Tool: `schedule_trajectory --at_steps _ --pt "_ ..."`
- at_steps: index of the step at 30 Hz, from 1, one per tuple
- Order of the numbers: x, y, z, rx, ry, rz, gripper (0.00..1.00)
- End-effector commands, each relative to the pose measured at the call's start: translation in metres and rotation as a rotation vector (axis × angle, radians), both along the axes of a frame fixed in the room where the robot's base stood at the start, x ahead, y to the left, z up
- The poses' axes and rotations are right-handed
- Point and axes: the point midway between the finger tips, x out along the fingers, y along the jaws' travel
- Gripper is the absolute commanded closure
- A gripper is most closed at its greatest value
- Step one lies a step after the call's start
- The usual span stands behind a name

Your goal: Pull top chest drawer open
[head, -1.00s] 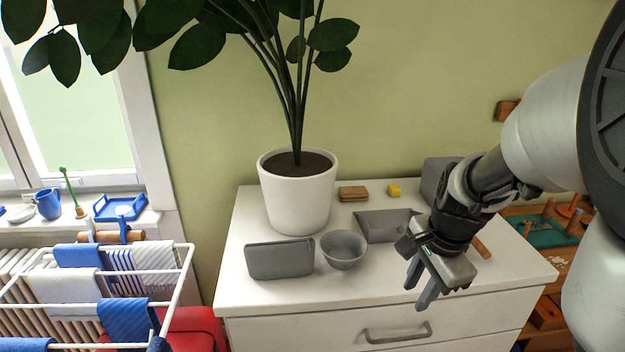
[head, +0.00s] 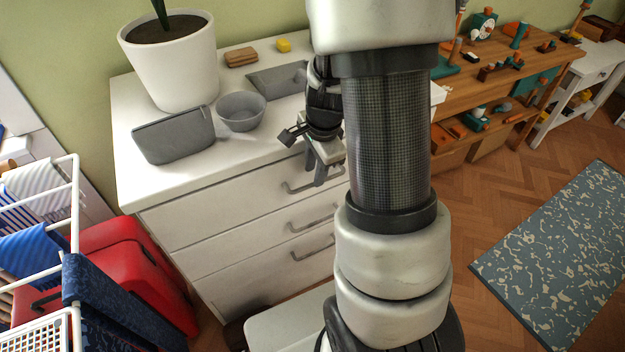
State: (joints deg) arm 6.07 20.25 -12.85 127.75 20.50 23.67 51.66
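The white chest (head: 150,195) stands against the wall, its front facing the lower right. Its top drawer (head: 215,208) looks shut and has a grey bar handle (head: 298,189). My gripper (head: 316,176) is in front of the chest's front edge, close to the right part of that handle. Its two fingers point down and look apart, with nothing seen between them. I cannot tell whether a finger touches the handle. My arm hides the right end of the chest.
A potted plant (head: 175,65), a grey pouch (head: 174,136), a grey bowl (head: 241,111) and a grey tray (head: 277,80) sit on the chest. A red case (head: 130,275) and drying rack (head: 75,215) stand left.

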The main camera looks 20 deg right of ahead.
Motion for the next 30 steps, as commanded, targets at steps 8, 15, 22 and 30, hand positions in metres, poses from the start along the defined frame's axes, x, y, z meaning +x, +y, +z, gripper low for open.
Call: schedule_trajectory --at_steps 8,15,22,30 --pt "0.006 0.000 -0.034 0.000 0.000 0.000 0.72" --pt "0.007 0.000 -0.036 0.000 -0.001 0.000 0.72" --pt "0.007 0.000 -0.036 0.000 -0.001 0.000 0.92" --pt "0.007 0.000 -0.036 0.000 -0.001 0.000 1.00"
